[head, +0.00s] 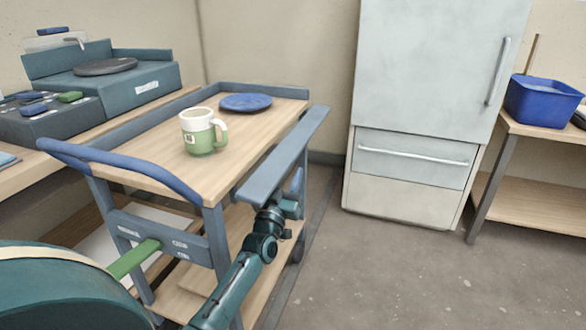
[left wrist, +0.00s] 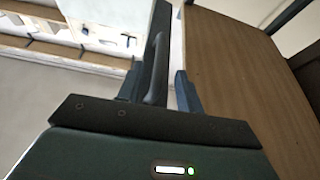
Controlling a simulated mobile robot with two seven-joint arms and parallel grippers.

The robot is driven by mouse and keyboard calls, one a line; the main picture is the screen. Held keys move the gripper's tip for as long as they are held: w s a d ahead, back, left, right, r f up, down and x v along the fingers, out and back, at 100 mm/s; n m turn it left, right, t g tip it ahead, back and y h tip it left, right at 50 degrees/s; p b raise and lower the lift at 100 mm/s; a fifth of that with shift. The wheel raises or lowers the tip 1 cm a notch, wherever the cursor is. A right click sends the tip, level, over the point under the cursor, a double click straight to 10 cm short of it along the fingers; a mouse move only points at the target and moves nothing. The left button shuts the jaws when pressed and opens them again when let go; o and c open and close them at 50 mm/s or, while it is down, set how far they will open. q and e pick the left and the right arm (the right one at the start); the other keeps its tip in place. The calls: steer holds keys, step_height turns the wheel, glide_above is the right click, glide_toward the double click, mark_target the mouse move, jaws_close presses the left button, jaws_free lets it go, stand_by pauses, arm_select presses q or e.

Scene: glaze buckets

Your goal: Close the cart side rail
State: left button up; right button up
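The cart (head: 215,185) has a wooden top and blue-grey edging. Its side rail (head: 284,152) is a long blue-grey bar along the right side, standing out from the top with its face tilted upward. My left gripper (head: 294,188) is under the outer edge of this rail, which partly hides it. In the left wrist view my left gripper (left wrist: 158,85) has its two fingers apart, with a curved dark grey bar (left wrist: 154,68) between them. I cannot tell whether either finger touches it. My right gripper is not in view.
A green and white mug (head: 203,132) and a blue plate (head: 245,102) stand on the cart top. A fridge (head: 425,80) is behind to the right. A blue bucket (head: 542,100) sits on a side table. The floor (head: 400,270) right of the cart is clear.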

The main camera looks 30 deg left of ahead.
arm_select(q)
steer(key=shift+b+x, duration=0.4)
steer(key=shift+x, duration=1.8)
steer(key=shift+c, duration=0.3)
jaws_close()
